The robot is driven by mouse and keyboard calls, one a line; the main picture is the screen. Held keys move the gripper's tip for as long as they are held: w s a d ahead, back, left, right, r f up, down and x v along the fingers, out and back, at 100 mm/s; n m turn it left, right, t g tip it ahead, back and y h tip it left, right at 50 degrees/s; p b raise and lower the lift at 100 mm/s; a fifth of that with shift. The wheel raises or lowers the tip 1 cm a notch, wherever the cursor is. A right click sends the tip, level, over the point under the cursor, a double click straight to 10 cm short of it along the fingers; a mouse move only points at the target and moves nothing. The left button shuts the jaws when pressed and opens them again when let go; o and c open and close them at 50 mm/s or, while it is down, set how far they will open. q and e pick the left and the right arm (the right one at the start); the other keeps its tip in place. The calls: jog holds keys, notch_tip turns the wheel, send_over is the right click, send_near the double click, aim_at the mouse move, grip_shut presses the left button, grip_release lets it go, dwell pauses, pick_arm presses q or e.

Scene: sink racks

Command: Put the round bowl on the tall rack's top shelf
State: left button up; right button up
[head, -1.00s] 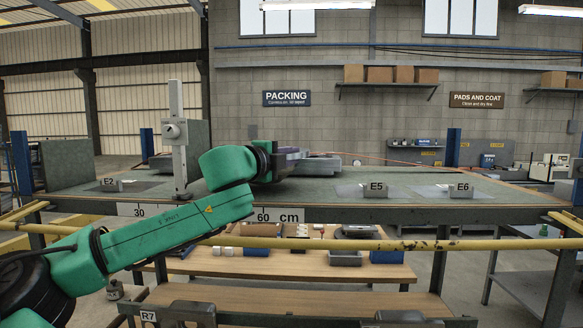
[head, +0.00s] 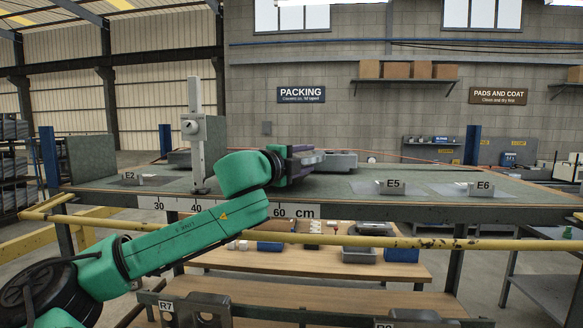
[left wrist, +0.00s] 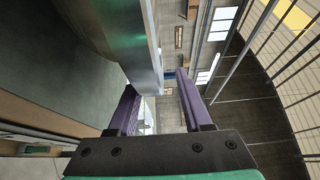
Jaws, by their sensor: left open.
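No round bowl and no tall rack can be made out in either view. My left gripper (head: 318,158) is over the far part of the grey-green bench top (head: 345,187), its purple fingers pointing away to the right. In the left wrist view the two purple fingers (left wrist: 158,88) stand apart with nothing clearly held between them. A grey metallic piece (left wrist: 140,45) shows just beyond the fingertips there; I cannot tell whether it touches them. In the head view a flat grey object (head: 338,160) lies right by the fingers, partly hidden by them. My right gripper is out of view.
An upright metal gauge post (head: 195,140) stands left of my left gripper. Small blocks marked E2 (head: 132,179), E5 (head: 391,187) and E6 (head: 480,189) sit on the bench. A yellow rail (head: 400,241) runs along its front. Lower wooden shelves (head: 300,260) hold bins.

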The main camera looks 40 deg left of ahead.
pick_arm(q)
jog(key=s+b, duration=0.3)
jog(key=s+f+b, duration=0.1)
jog(key=shift+s+d, duration=0.15)
jog(key=shift+d, duration=0.2)
jog(key=s+d+b, duration=0.1)
jog(key=s+b, duration=0.2)
jog(key=s, duration=0.4)
jog(key=shift+r+b, duration=0.4)
